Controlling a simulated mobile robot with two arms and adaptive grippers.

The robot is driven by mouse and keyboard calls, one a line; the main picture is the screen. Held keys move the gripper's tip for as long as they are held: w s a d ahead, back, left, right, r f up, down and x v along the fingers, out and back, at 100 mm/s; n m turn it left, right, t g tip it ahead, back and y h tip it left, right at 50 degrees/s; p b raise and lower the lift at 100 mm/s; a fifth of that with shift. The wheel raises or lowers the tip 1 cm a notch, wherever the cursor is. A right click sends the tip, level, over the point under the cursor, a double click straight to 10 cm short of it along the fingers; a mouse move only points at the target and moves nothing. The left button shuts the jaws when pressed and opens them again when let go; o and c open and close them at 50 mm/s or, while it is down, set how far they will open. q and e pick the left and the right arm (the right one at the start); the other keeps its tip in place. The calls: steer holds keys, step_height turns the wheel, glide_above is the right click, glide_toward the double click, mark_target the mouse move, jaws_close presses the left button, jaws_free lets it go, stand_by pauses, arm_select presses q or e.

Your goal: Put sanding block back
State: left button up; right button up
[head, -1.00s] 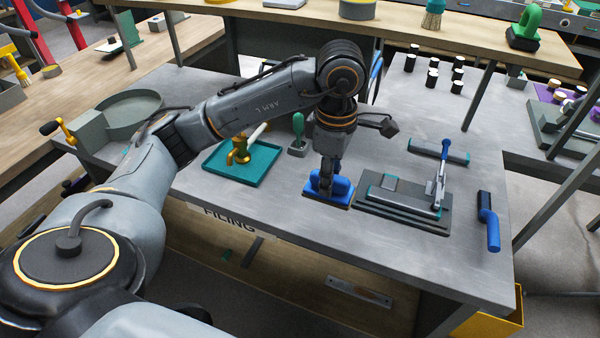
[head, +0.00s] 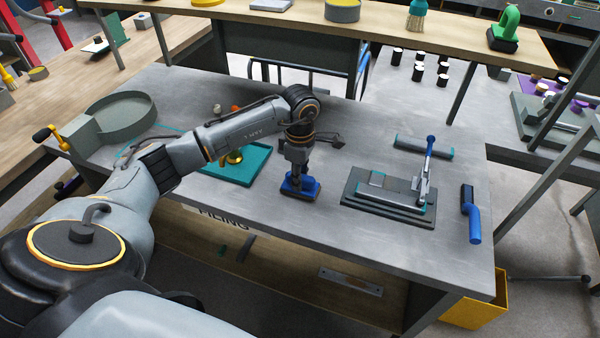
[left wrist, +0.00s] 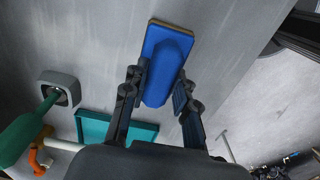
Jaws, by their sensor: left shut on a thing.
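The blue sanding block (head: 300,188), with a thin tan underside, is at the middle of the grey filing bench (head: 330,240), left of the stepped dark fixture. My left gripper (head: 298,172) points down from above and is shut on it. In the left wrist view the sanding block (left wrist: 166,60) sits between the two fingers of my left gripper (left wrist: 160,88), its long side running away from the wrist. It is at or just above the bench top; I cannot tell whether it touches. My right gripper is not in view.
The stepped fixture (head: 390,204) with its upright lever stands to the right, and a blue-handled brush (head: 470,215) lies beyond it. A teal tray (head: 250,170) is on the left. In the left wrist view a green handle (left wrist: 25,135) leans from a grey holder (left wrist: 58,90).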

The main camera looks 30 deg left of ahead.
arm_select(q)
steer(key=shift+f, duration=0.25)
steer(key=o, duration=1)
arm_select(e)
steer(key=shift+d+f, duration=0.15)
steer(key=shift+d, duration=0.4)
arm_select(q)
steer(key=shift+r, duration=0.15)
steer(key=shift+r, duration=0.2)
step_height(320, 180, up, 12)
steer(key=b, duration=0.2)
steer(key=shift+f+b, duration=0.15)
steer(key=shift+b, duration=0.25)
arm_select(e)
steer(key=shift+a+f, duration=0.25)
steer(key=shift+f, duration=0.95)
